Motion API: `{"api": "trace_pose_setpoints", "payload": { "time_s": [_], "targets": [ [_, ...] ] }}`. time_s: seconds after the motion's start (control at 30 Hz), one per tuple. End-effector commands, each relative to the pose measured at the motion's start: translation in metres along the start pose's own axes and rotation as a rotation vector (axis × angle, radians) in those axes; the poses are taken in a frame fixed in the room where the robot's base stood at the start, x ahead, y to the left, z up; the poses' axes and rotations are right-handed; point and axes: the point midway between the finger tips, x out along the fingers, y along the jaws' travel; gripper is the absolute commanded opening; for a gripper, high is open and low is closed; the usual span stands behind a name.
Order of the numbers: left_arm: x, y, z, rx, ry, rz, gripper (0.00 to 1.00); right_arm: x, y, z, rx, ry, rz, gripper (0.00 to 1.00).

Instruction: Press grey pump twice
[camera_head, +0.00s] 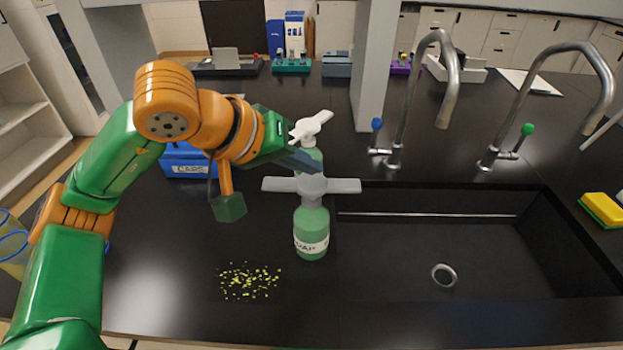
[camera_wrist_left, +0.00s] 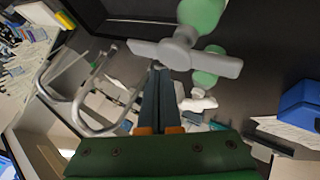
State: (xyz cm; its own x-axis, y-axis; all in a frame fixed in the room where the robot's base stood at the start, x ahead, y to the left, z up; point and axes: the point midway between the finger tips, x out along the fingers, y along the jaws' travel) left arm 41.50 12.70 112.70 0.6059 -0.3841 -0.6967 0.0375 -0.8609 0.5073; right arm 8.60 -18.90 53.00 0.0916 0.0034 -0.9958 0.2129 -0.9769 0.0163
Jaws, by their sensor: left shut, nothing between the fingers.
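A green bottle (camera_head: 311,235) with a white label stands upright left of the sink. Its grey pump (camera_head: 312,187) has a wide flat head with two arms. A second green bottle (camera_head: 309,155) with a white pump (camera_head: 310,127) stands behind it, partly hidden. My left gripper (camera_head: 318,167) is shut and empty, its fingertips just above or behind the grey pump's head; I cannot tell if they touch. In the left wrist view, the shut fingertips (camera_wrist_left: 157,68) lie beside the grey pump (camera_wrist_left: 183,50), and the white pump (camera_wrist_left: 198,101) is further off. My right gripper is not in view.
A black sink (camera_head: 480,255) with two curved taps (camera_head: 403,110) lies right of the bottle. A blue box labelled CAPS (camera_head: 187,170) sits behind my left arm. Yellow bits (camera_head: 248,281) lie scattered in front. A yellow sponge (camera_head: 600,208) is at the far right.

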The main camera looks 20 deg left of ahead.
Motion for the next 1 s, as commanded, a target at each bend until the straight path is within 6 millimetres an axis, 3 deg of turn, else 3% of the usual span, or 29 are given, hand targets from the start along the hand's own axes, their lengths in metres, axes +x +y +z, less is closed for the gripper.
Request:
{"api": "trace_pose_setpoints", "payload": {
  "time_s": [1.0],
  "targets": [
    [0.006,-0.004,0.004,0.0,0.0,0.0,0.0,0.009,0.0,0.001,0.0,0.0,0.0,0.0]
  ]
}}
